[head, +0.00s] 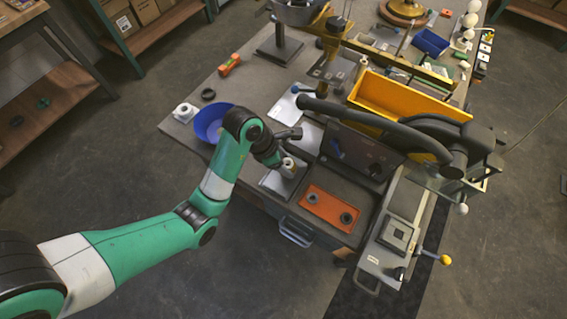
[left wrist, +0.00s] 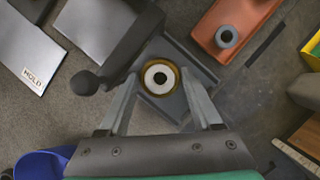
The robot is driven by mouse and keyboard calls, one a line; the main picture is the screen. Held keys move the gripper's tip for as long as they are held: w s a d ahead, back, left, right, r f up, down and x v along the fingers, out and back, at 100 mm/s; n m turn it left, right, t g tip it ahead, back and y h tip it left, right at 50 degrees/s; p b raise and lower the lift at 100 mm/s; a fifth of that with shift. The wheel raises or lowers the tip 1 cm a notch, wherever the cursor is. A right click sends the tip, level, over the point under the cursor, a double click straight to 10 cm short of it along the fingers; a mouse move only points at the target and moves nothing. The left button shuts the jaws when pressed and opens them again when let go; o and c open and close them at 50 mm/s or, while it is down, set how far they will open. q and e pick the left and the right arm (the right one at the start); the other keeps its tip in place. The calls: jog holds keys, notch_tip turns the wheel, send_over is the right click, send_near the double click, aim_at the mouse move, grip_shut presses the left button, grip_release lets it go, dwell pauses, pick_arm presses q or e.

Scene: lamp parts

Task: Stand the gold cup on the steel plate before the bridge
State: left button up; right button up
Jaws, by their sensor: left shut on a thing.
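The gold cup (left wrist: 173,70) shows from above in the left wrist view as a gold rim around a white ring with a dark centre. My left gripper (left wrist: 160,84) is shut on it, a finger on each side. In the head view the cup (head: 287,164) shows pale at the tip of my left gripper (head: 281,163). A square steel plate (left wrist: 200,66) lies beneath the cup, and it also shows in the head view (head: 270,183). I cannot tell whether the cup touches the plate. I cannot clearly pick out the bridge. My right gripper is not in view.
A dark bar with a ball end (left wrist: 84,82) lies close left of the cup. An orange tray (head: 326,208) with two dark rings is right of the plate. A blue bowl (head: 209,122) is left. A yellow bin (head: 400,98) and dark machine arm (head: 375,120) stand behind.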

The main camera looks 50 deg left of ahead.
pick_arm(q)
notch_tip(320, 180, down, 2)
jog(key=shift+a+f+b, duration=0.1)
jog(key=shift+f+b, duration=0.05)
jog(key=shift+b, duration=0.35)
jog(key=shift+s+d+f, duration=0.1)
jog(key=shift+d+f, duration=0.1)
jog(key=shift+d, duration=0.05)
jog(key=shift+s+d, duration=0.1)
jog(key=shift+r, duration=0.15)
jog(key=shift+f, duration=0.2)
jog(key=o, duration=1.4)
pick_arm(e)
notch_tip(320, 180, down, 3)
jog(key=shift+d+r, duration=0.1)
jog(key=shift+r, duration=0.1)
pick_arm(q)
jog(key=shift+r, duration=0.1)
